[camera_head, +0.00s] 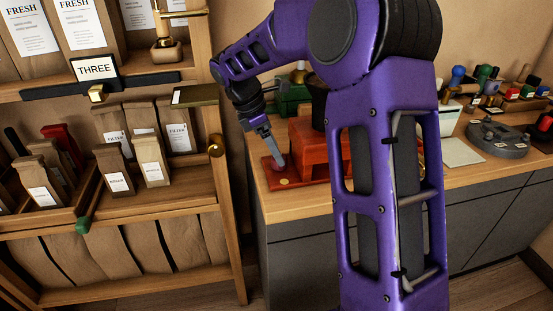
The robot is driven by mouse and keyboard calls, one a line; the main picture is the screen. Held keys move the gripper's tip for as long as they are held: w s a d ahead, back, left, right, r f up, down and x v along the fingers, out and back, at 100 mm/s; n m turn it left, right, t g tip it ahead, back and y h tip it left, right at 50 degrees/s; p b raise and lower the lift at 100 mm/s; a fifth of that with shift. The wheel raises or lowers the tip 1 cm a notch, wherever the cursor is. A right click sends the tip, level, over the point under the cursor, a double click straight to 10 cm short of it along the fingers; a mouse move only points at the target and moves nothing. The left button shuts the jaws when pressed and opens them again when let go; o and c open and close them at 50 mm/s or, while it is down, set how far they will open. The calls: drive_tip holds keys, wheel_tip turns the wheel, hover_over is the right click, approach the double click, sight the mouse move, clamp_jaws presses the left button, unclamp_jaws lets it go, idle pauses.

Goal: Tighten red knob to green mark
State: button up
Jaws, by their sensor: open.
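My gripper (276,158) reaches down at the left front of the counter, its grey fingers over a low red base. The fingers are open. A small reddish round part, which looks like the red knob (281,162), shows at the fingertips. It is partly covered by them, and I cannot tell whether they touch it. The base (298,179) carries a red wooden box (311,143) and a small gold disc (284,182). My purple arm hides the right side of this red device. I cannot make out a green mark on it.
A green device (291,97) stands behind the red box. Wooden shelves (220,185) with several paper bags stand at the left. A grey round fixture (497,140), a pale sheet (458,152) and several coloured-knob tools occupy the counter's right. My arm blocks the middle.

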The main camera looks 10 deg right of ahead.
drive_tip(key=shift+x, duration=1.55)
clamp_jaws()
